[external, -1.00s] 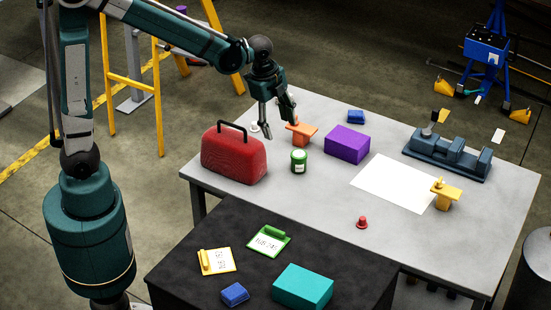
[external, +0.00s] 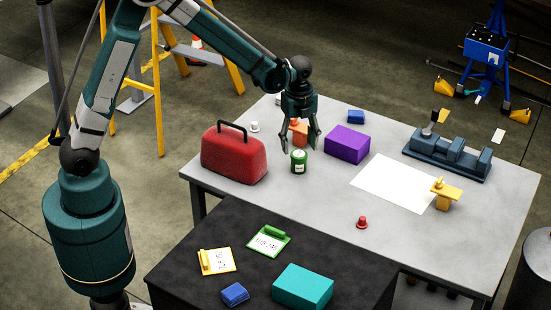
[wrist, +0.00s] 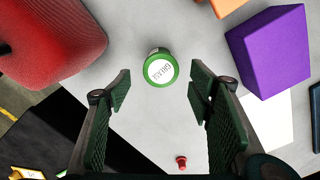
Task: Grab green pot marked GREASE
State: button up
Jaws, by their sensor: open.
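The green pot (external: 299,162) with a white label stands upright on the grey table, to the right of the red toolbox. In the wrist view the pot (wrist: 161,68) shows from above, with a green rim and a white lid face lettered GREASE. My gripper (external: 300,148) is open and points down, just above and around the top of the pot in the external view. In the wrist view my gripper (wrist: 160,82) has its fingers spread, with the pot at the far end of the gap between them. I see no contact with the pot.
A red toolbox (external: 234,158) stands close left of the pot. An orange piece (external: 298,127) is behind it and a purple box (external: 347,144) to its right. A small red knob (external: 362,222) stands nearer the front. Table (external: 315,205) in front of the pot is clear.

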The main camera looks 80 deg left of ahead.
aim_at(299, 153)
jog(key=shift+w+a+f, duration=0.15)
jog(key=shift+f, duration=0.3)
jog(key=shift+f, duration=0.1)
jog(key=shift+f, duration=1.2)
jog(key=shift+f, duration=0.1)
jog(key=shift+f+b, duration=0.6)
jog(key=shift+f, duration=1.9)
jog(key=c, duration=1.1)
